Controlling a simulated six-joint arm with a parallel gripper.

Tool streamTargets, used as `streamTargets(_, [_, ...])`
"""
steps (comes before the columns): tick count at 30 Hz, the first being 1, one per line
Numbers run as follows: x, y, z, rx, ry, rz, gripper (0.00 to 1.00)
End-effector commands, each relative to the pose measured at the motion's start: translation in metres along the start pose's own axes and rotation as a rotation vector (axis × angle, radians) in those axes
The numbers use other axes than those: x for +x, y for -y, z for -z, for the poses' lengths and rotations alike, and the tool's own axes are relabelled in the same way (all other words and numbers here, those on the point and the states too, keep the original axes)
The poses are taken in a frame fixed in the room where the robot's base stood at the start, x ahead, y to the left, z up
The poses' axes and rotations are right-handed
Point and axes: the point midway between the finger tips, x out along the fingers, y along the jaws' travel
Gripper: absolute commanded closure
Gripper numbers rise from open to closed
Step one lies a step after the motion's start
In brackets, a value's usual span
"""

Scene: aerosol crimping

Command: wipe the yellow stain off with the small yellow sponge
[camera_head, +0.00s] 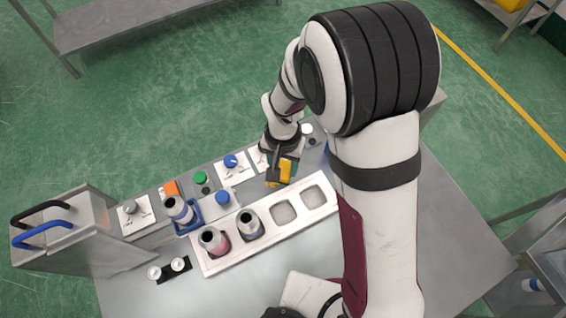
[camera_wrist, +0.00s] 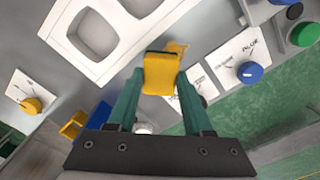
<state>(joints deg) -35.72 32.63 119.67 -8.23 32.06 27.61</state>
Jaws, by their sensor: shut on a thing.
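The small yellow sponge (camera_head: 286,170) is held between the fingers of my gripper (camera_head: 280,178), above the workbench behind the white tray. In the wrist view the sponge (camera_wrist: 160,75) sits between the two green fingertips (camera_wrist: 162,88), which are closed on its sides. A darker yellow patch (camera_wrist: 178,48) shows just past the sponge's far edge; I cannot tell whether it is the stain or part of the sponge. No stain is clearly visible in the head view. Whether the sponge touches the surface is unclear.
The white tray (camera_head: 263,246) holds two cans (camera_head: 214,241) on its left; its two right wells are empty. Behind it are a blue knob (camera_head: 231,160), a green button (camera_head: 200,177) and a can in a blue holder (camera_head: 187,226). A metal box (camera_head: 70,232) stands left.

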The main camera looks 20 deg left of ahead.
Motion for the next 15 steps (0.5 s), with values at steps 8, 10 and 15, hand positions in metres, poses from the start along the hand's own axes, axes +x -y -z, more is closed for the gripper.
streamTargets(8, [0.0055,0.0,0.0,0.0,0.001,0.0,1.0])
streamTargets(10, [0.007,0.0,0.0,0.0,0.001,0.0,1.0])
streamTargets(15, [0.0105,0.0001,0.0001,0.0,0.0,0.0,1.0])
